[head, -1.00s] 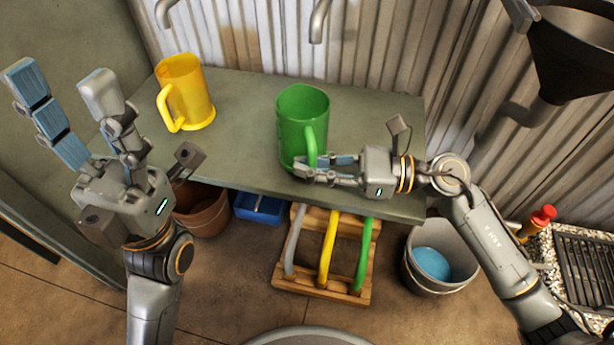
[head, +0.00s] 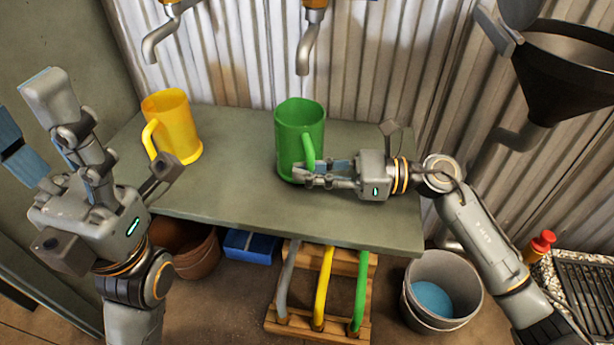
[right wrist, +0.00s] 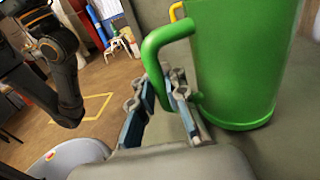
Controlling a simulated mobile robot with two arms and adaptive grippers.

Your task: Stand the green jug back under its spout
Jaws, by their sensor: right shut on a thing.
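The green jug (head: 301,125) stands upright on or just above the grey-green bench, slightly in front of and below the right-hand spout (head: 305,52). It also shows in the right wrist view (right wrist: 240,65). Its handle faces front right. My right gripper (head: 312,173) is shut on the lower part of the handle, which is partly hidden between the fingers (right wrist: 170,100). A yellow jug (head: 176,122) stands upright further left, below the left-hand spout (head: 160,40). My left gripper (head: 85,150) is open and empty, at the left front of the bench.
The bench (head: 230,190) is clear between the jugs and to the right. Below stand a wooden rack (head: 300,325) with coloured hoses, a grey bucket (head: 445,290), a blue box (head: 250,246) and a brown pot (head: 190,250). A dark funnel (head: 560,60) hangs at right.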

